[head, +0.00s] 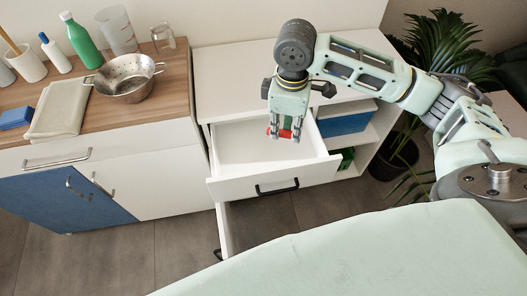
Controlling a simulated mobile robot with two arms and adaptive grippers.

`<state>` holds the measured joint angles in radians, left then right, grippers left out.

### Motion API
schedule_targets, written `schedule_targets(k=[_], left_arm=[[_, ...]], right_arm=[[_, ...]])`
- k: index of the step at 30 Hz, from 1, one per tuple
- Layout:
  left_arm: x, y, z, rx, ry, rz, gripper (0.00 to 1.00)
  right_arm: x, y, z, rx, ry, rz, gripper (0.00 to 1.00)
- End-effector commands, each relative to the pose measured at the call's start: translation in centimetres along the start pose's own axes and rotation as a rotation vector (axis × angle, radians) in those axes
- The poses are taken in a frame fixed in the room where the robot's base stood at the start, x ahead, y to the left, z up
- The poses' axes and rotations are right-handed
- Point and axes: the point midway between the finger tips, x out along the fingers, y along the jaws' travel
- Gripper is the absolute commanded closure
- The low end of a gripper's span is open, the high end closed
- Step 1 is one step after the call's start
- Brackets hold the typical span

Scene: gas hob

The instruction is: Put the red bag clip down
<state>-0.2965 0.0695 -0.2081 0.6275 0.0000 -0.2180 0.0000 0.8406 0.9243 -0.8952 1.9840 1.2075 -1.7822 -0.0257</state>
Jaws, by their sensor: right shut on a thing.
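My right gripper (285,127) is shut on the red bag clip (285,134). It points down over the open top drawer (233,146) of the white cabinet. The clip is small and red, with a bit of green beside it at the fingers. I cannot tell how high the clip is above the drawer floor. The visible part of the drawer is white and empty. My left gripper does not show.
A lower drawer (226,228) is also pulled out. A wooden counter (165,100) at the left holds a metal colander (126,80), a green bottle (82,42) and a folded cloth (58,110). The white cabinet top (225,75) is clear. A potted plant (440,45) stands at the right.

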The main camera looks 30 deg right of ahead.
Motion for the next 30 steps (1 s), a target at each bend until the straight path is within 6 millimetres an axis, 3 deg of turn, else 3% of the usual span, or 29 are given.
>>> schedule_targets(k=[1,4,9,18,23,30], left_arm=[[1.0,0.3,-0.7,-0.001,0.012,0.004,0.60],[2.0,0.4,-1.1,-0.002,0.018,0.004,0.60],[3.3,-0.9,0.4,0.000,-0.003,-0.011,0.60],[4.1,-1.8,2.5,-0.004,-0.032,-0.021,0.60],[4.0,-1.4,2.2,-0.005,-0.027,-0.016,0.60],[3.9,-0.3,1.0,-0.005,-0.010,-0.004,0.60]], right_arm=[[1.9,0.9,0.7,-0.075,-0.003,-0.003,0.97],[4.3,2.8,2.0,-0.252,-0.004,-0.004,0.97],[7.9,5.7,4.5,-0.528,-0.003,-0.003,0.97],[10.8,8.0,7.0,-0.790,0.001,0.000,0.97],[12.0,7.7,5.0,-0.815,0.006,-0.001,0.97],[15.2,6.7,-0.5,-0.813,0.004,0.000,0.97]])
